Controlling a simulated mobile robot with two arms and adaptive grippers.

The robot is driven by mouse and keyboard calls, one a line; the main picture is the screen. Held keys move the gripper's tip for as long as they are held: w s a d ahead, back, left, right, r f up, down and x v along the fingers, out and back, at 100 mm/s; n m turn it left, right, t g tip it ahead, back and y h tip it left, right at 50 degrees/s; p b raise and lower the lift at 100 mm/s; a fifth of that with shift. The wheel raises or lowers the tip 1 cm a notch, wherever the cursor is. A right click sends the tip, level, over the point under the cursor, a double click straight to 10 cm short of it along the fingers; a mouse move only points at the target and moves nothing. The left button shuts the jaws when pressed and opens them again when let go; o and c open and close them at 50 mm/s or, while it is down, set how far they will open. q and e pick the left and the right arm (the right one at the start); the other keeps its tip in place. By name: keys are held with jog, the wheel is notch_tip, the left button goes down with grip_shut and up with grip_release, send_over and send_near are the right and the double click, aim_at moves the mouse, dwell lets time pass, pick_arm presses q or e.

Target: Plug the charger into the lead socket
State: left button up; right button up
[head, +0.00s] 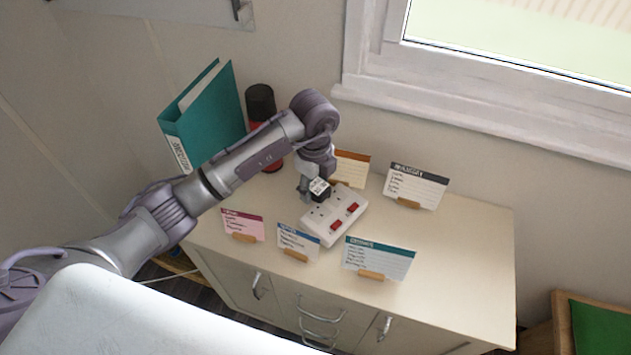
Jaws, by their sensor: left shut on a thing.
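The charger (319,188) is a small black block with a white label on its top. My left gripper (313,187) points down and is shut on it. The lead socket (341,222) is a white block with two red switches, lying at an angle on the cabinet top. The charger is over the far left end of the socket block. I cannot tell whether it touches the block, and its pins are hidden. The socket openings under it are partly hidden by the charger and gripper. My right gripper is not in view.
Cards in wooden holders stand around the socket: pink (243,225), blue (298,242), teal (378,259), orange-topped (352,169) and dark-topped (415,188). A teal binder (212,115) and a black-and-red cylinder (260,101) stand behind. The cabinet top (465,240) is clear at right.

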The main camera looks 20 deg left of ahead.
aim_at(314, 215)
pick_arm(q)
notch_tip(314, 215, down, 2)
jog(key=shift+w+f+b, duration=0.15)
jog(key=shift+b, duration=0.45)
notch_tip(314, 215, down, 2)
jog(key=shift+f+b, duration=0.25)
jog(key=shift+b, duration=0.8)
jog(key=shift+f, duration=0.3)
jog(key=shift+f+b, duration=0.4)
jog(key=shift+f, duration=0.05)
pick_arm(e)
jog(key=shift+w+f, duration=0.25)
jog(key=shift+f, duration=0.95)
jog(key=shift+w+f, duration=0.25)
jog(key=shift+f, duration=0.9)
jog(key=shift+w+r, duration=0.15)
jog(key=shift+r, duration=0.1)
pick_arm(q)
jog(key=shift+f+b, duration=0.4)
jog(key=shift+f, duration=0.45)
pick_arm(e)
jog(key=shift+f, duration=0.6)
pick_arm(q)
jog(key=shift+f, duration=0.15)
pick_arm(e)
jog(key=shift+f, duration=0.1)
